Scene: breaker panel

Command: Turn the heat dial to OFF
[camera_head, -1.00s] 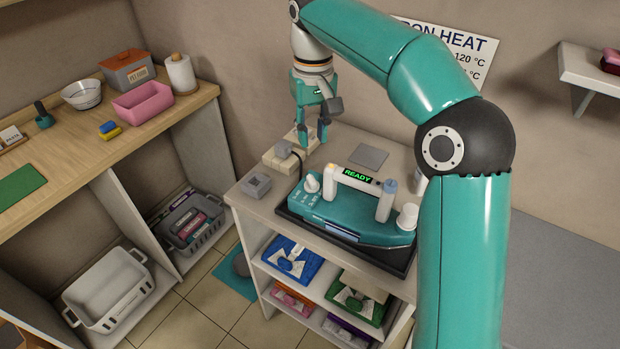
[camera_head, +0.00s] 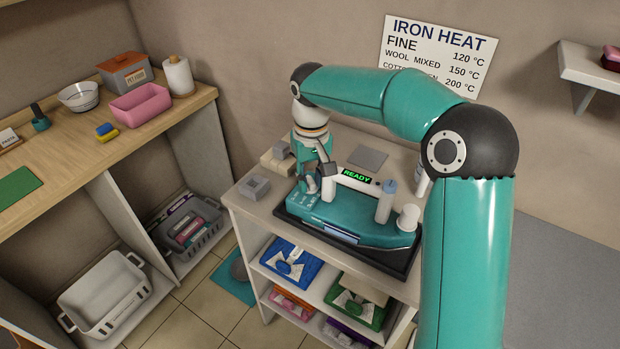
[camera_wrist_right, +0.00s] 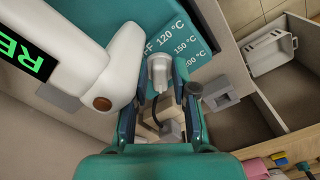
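The iron station (camera_head: 350,216) is teal, with a white handle and a green READY display (camera_head: 356,176). Its white heat dial (camera_wrist_right: 158,70) shows in the right wrist view beside printed marks: 120, 150 and 200 °C and a partly covered OFF. Which mark the dial points at I cannot tell. My right gripper (camera_head: 313,186) is down at the left end of the station and mostly hides the dial in the head view. In the wrist view its two fingers (camera_wrist_right: 161,82) stand open on either side of the dial; contact is unclear. My left gripper is not in view.
The white handle (camera_wrist_right: 110,70) stands close beside the right gripper's finger. A small grey box (camera_head: 255,187) and a beige power strip (camera_head: 278,160) with a cord lie left of the station. The IRON HEAT sign (camera_head: 438,55) hangs on the wall behind.

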